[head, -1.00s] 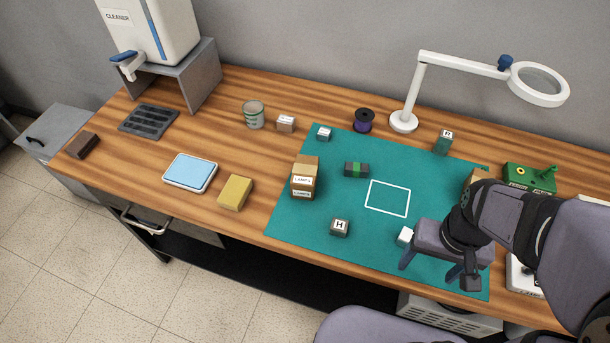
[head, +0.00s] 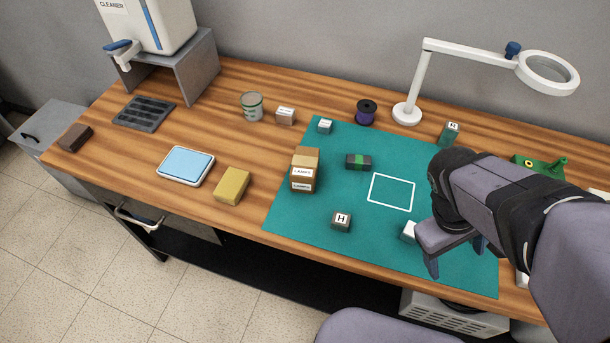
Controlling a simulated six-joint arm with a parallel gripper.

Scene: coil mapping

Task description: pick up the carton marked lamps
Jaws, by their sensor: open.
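Brown cartons (head: 303,162) stand stacked on the left part of the green mat (head: 300,225). The front of the stack bears two white labels, one above the other. The upper label reads LAMPS; the lower one is too small to read surely. My gripper (head: 456,257) is over the right front part of the mat, well to the right of the stack. It is open, with its fingers pointing down and nothing seen between them. My arm hides the mat's right side.
A white block (head: 408,231) is close left of my gripper. A grey H block (head: 341,219), a green-banded block (head: 358,162) and a white outlined square (head: 391,193) are on the mat. A magnifier lamp (head: 407,113) stands behind. A yellow block (head: 232,185) lies left of the mat.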

